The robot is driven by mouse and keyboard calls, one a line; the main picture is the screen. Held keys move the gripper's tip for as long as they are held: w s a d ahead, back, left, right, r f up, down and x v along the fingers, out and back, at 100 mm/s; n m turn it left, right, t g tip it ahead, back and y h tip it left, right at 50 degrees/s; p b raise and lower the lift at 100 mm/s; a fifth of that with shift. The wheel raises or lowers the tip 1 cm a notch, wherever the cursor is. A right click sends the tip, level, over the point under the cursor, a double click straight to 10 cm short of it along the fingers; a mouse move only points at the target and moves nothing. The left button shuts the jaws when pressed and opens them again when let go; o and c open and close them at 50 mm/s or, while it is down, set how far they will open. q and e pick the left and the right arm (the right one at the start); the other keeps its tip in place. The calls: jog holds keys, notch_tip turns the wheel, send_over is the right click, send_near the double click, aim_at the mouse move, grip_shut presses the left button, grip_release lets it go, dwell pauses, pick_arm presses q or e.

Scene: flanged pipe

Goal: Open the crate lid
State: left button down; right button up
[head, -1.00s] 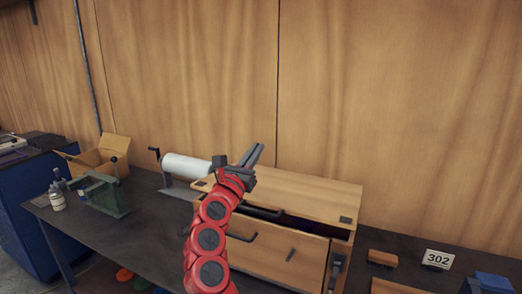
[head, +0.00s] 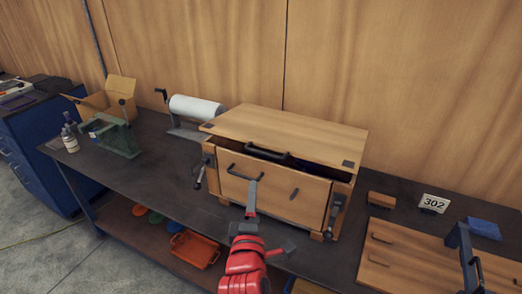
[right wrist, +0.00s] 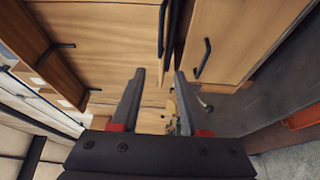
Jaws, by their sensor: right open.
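The wooden crate (head: 276,194) stands on the dark workbench. Its lid (head: 290,130) is slightly raised at the front, with a dark gap beneath. A black handle (head: 266,152) sits at the lid's front edge. Another black handle (head: 246,173) is on the front panel. My right gripper (head: 264,226) is open and empty in front of the crate, low before the front panel; one finger overlaps the panel in the picture. In the right wrist view its jaws (right wrist: 157,98) are apart, with the lid handle (right wrist: 162,30) and panel handle (right wrist: 203,60) beyond. My left gripper is not in view.
Metal clasps (head: 336,214) hang at the crate's sides. A white roll (head: 194,108) on a stand is behind left; a cardboard box (head: 104,100) is farther left.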

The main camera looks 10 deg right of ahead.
jog(key=b, duration=0.9)
send_near(260, 151)
jog(key=w+d, duration=0.2)
jog(key=w, duration=0.7)
jog(key=shift+w+a+f+h, duration=0.1)
jog(key=shift+w+h, duration=0.2)
jog(key=shift+w, duration=0.15)
jog(key=shift+c, duration=0.3)
grip_shut()
